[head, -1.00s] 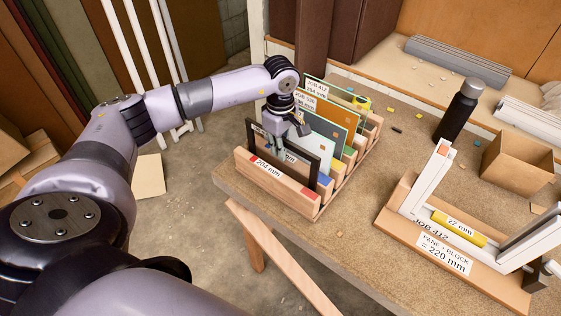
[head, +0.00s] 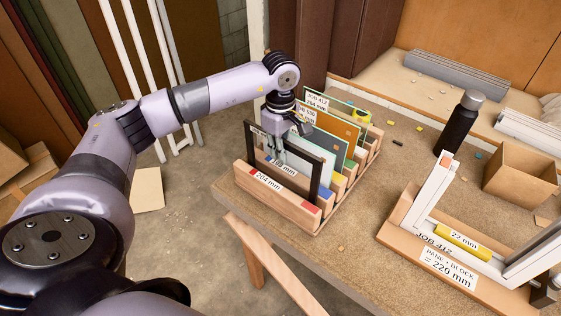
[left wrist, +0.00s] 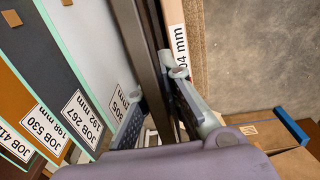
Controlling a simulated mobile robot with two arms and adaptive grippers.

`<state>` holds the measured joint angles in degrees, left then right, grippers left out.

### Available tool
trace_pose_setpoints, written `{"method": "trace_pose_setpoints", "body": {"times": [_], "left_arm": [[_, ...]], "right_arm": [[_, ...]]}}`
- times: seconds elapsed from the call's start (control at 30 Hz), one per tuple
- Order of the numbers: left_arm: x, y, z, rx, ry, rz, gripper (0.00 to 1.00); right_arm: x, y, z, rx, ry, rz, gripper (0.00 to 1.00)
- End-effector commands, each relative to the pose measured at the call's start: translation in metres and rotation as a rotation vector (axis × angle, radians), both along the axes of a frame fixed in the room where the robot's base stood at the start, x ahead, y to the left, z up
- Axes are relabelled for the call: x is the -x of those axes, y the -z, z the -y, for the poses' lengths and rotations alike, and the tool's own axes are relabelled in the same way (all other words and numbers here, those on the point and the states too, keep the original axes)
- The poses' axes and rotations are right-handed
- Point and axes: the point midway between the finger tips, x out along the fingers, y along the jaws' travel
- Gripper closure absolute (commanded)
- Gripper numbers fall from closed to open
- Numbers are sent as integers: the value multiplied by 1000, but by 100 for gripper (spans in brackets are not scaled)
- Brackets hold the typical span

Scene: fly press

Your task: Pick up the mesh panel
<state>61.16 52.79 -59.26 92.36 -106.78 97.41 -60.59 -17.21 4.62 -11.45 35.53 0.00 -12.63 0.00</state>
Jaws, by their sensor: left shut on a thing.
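The mesh panel (head: 316,176) is a thin dark-framed panel in the front of a wooden slotted rack (head: 278,190). My left gripper (head: 276,156) points down and is shut on the panel's top edge. The panel stands upright, with its lower part still behind the rack's front board marked 204 mm. In the left wrist view the dark frame (left wrist: 141,50) runs between the fingers of my left gripper (left wrist: 155,105). The mesh itself is too fine to make out. My right gripper does not show.
Several other panels, including an orange one (head: 333,123), stand close behind in the rack. A white frame (head: 432,195) on a wooden base holds a yellow block (head: 456,236) at right. A black bottle (head: 459,125) and an open box (head: 521,172) stand farther back.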

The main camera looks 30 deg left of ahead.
Motion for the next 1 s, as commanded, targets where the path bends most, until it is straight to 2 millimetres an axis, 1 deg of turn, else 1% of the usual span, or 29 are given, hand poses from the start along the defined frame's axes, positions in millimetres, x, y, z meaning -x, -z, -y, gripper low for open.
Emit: {"method": "trace_pose_setpoints", "body": {"times": [0.03,0.27,0.43,0.5,0.6,0.7,0.83,1.0], "left_arm": [[-2,-8,0,1,1,7,100],[-2,-60,0,1,1,9,100],[-1,-105,1,2,2,9,100],[-1,-125,0,0,1,7,100],[0,-142,0,-2,0,5,100],[-1,-154,0,-2,1,4,100],[0,-164,0,-1,1,2,100],[0,-183,0,-1,1,1,100]], "right_arm": [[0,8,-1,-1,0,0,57],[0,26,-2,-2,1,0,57],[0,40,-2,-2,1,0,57],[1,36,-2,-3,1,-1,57],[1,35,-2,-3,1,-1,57],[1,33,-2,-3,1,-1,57],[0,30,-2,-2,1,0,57],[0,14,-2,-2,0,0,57]]}}
